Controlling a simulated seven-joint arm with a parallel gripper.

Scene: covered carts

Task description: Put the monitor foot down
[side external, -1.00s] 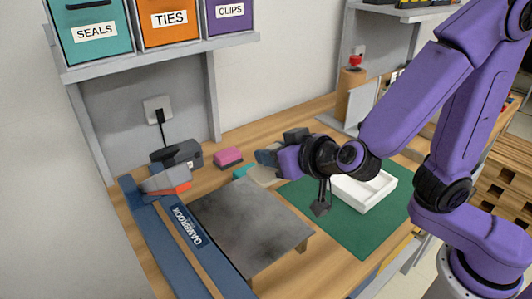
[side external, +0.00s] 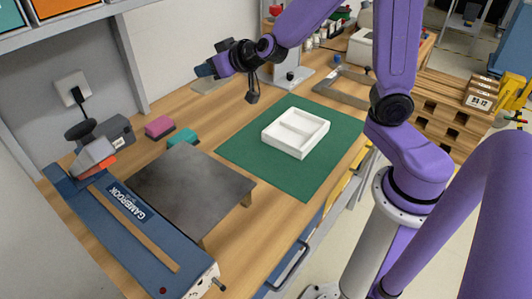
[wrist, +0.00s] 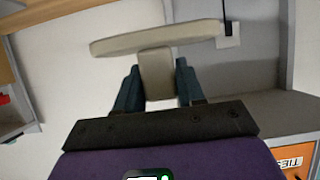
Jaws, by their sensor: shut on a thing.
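The monitor foot (wrist: 158,40) is a beige T-shaped piece with a flat plate and a short stem. In the wrist view my gripper (wrist: 158,88) has its two blue-grey fingers closed on either side of the stem, with the plate beyond the fingertips. In the side external view my gripper (side external: 205,71) is at the back of the wooden bench, near the wall. The foot's pale plate (side external: 211,85) shows just below the fingers there. I cannot tell whether the plate touches the bench. The fingers and wrist hide part of the stem.
A green mat (side external: 258,150) with a white divided tray (side external: 297,132) lies in front of my gripper. Pink (side external: 158,126) and teal (side external: 183,137) blocks, a dark grey slab (side external: 185,185) and a blue trimmer (side external: 125,215) stand to the left. Bare bench lies between the blocks and mat.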

